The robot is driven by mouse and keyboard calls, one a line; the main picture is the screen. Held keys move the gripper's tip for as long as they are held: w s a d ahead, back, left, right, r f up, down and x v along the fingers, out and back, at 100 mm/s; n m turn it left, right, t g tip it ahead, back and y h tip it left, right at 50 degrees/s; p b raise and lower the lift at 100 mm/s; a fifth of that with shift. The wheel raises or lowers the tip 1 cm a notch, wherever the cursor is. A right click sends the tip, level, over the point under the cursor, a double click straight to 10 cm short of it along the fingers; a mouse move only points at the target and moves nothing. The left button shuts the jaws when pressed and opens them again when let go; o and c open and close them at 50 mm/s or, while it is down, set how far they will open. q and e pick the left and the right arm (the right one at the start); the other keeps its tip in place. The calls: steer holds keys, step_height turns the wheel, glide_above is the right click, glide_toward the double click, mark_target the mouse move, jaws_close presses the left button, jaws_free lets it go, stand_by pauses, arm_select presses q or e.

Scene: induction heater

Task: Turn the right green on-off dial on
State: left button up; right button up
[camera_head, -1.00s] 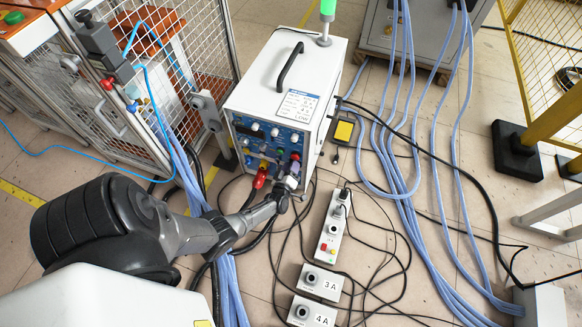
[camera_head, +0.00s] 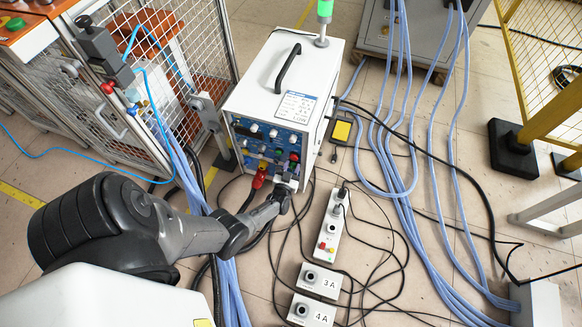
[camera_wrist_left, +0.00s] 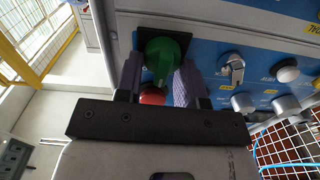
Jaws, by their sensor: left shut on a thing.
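The induction heater (camera_head: 285,85) is a white box with a blue control panel (camera_head: 250,140) on its front. In the left wrist view, a green dial (camera_wrist_left: 166,60) on a black square plate sits near the edge of that panel. My left gripper (camera_wrist_left: 160,80) has its two purple fingers on either side of the green dial and is shut on it. In the head view, my left gripper (camera_head: 287,180) is low at the front right corner of the heater, where the dial is hard to make out. A red part (camera_wrist_left: 152,96) shows behind the fingers, partly hidden. My right gripper is not in view.
A red plug (camera_head: 259,178) sticks out just left of my gripper. Grey boxes marked 3A (camera_head: 320,281) and 4A (camera_head: 312,311) and a long button box (camera_head: 331,228) stand on the floor among loose cables. A mesh cage (camera_head: 150,60) stands at left.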

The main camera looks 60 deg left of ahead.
arm_select(q)
steer(key=m, duration=0.5)
steer(key=shift+w+d, duration=0.2)
steer(key=shift+f+m, duration=0.15)
steer(key=shift+m, duration=1.35)
steer(key=shift+w+d, duration=0.1)
steer(key=o, duration=0.6)
steer(key=shift+s+d, duration=0.25)
steer(key=shift+s, duration=0.05)
steer(key=p+v, duration=0.5)
steer(key=v, duration=0.8)
